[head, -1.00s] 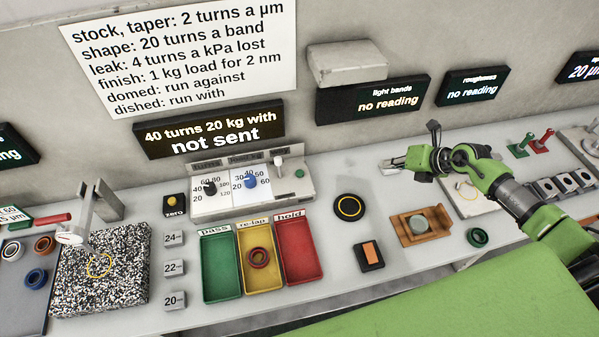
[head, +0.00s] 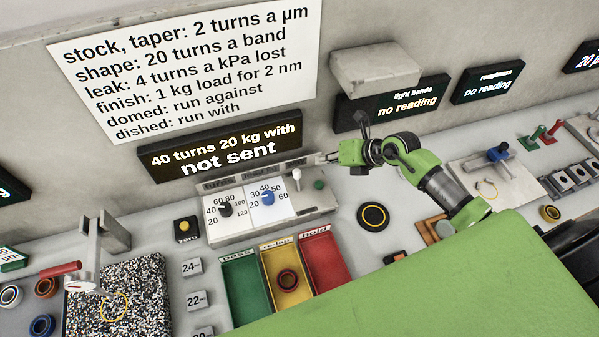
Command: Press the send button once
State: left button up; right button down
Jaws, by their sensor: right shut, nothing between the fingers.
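The control panel (head: 240,225) stands at the back of the bench, with a small round green button (head: 319,184) at its right end. I take this for the send button, as its label is not readable. The panel also has a black knob (head: 225,208), a blue knob (head: 267,197) and a white-topped lever (head: 297,178). The display (head: 220,148) above reads "40 turns 20 kg with not sent". My right gripper (head: 323,158) is shut and empty, pointing left, just above and behind the green button in the picture, apparently not touching it. My left gripper is out of view.
Green, yellow and red trays (head: 328,262) lie in front of the panel; a dark red ring (head: 287,280) is in the yellow one. A black round pad (head: 373,217) lies to the right. A grey box (head: 376,70) sits above the light bands display (head: 415,101).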

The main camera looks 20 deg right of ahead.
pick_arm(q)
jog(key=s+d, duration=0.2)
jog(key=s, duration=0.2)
pick_arm(e)
jog(key=b, duration=0.4)
send_over(321, 185)
notch_tip(321, 185, down, 4)
jog(key=shift+d+f, duration=0.1)
jog(key=shift+f, duration=0.05)
notch_tip(321, 185, down, 2)
jog(key=b, duration=0.2)
jog(key=shift+f+b, duration=0.25)
jog(key=shift+b, duration=0.15)
jog(key=shift+f+b, duration=0.5)
jog(key=shift+f, duration=0.35)
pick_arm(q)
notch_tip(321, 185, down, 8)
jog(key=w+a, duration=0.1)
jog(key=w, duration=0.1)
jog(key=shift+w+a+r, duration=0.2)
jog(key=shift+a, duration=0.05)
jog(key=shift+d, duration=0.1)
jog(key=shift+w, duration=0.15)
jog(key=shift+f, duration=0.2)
pick_arm(e)
jog(key=shift+f, duration=0.4)
